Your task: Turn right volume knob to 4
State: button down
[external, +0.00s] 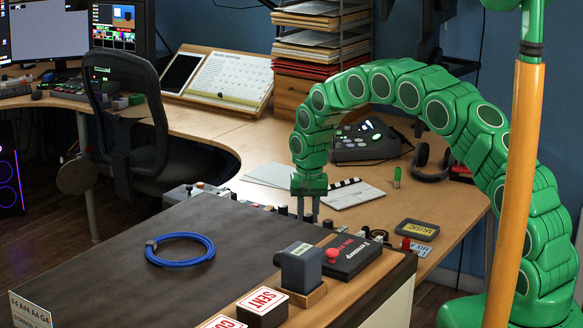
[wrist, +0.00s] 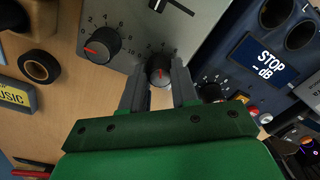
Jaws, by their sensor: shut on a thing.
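A grey panel (wrist: 150,25) in the wrist view carries two dark knobs with number scales. The right volume knob (wrist: 160,69), the right one of this pair, sits between the two fingertips of my gripper (wrist: 160,85). My gripper is shut on it. A red mark shows on its top, and part of its scale is hidden by the fingers. The left knob (wrist: 102,44) has a red pointer line and stands free, apart from the fingers. In the external view my gripper (external: 306,208) points straight down at the far edge of the dark-topped desk; the knob is too small to tell there.
A blue panel (wrist: 265,55) with a STOP dB label and another knob (wrist: 209,92) lies close right of the fingers. A blue cable coil (external: 180,248) and a grey box (external: 300,267) stand on the dark-topped desk.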

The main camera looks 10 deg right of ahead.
aim_at(309, 215)
jog(key=shift+m, duration=0.6)
jog(key=c, duration=0.9)
grip_release()
jog(key=shift+o, duration=0.2)
jog(key=shift+r, duration=0.1)
notch_tip(309, 215, up, 8)
jog(key=shift+d+f, duration=0.1)
jog(key=shift+f, duration=0.15)
